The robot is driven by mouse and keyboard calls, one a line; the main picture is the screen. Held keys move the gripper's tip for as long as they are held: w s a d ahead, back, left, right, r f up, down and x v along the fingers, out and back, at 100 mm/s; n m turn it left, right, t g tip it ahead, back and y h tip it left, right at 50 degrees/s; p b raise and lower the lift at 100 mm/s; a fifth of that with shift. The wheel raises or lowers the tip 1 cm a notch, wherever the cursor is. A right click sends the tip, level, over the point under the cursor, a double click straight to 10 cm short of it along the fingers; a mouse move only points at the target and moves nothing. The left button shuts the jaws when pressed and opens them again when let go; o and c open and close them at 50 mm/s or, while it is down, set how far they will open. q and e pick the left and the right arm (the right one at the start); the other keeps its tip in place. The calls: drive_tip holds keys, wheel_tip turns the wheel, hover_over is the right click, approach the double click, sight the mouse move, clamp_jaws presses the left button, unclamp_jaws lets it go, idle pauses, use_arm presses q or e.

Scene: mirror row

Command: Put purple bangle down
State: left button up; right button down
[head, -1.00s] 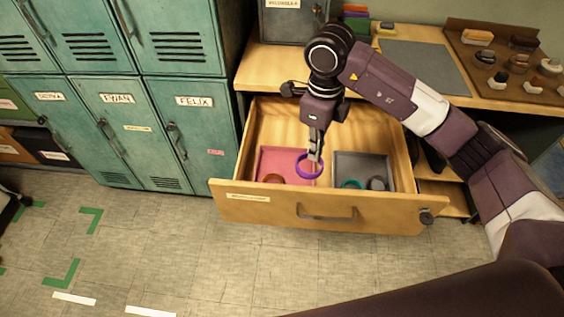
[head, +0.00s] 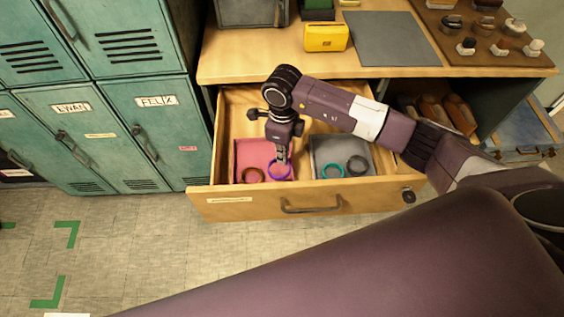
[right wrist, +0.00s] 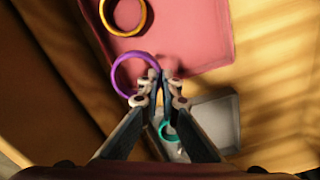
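The purple bangle (head: 281,179) is at the tips of my right gripper (head: 281,157), over the pink tray (head: 252,149) in the open drawer (head: 245,209). In the right wrist view, the bangle (right wrist: 114,73) hangs left of the fingertips (right wrist: 164,76). Its rim passes between the nearly closed fingers, so the gripper looks shut on it. The pink tray (right wrist: 190,35) shows behind it. I cannot tell whether the bangle touches the tray floor. A brown-orange bangle (head: 244,175) lies left of it in the same tray. My left gripper is out of view.
The grey tray (head: 326,147) right of the pink one holds a teal bangle (head: 332,177) and a dark grey bangle (head: 357,173). Teal lockers (head: 155,125) stand left of the drawer. The worktop (head: 235,65) overhangs the drawer's back and carries a yellow box (head: 325,37).

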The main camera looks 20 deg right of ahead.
sight(283, 172)
drive_tip(key=shift+f, duration=0.7)
wheel_tip(283, 172, down, 4)
drive_tip(key=shift+r, duration=0.25)
drive_tip(key=shift+f, duration=0.45)
drive_tip(key=c, duration=2.2)
unclamp_jaws()
drive_tip(key=shift+r, duration=0.1)
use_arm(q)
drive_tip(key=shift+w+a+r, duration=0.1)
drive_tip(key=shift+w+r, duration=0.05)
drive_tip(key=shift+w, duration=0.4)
use_arm(e)
drive_tip(key=shift+o, duration=0.2)
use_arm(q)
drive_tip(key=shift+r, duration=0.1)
use_arm(e)
drive_tip(key=shift+r, duration=0.1)
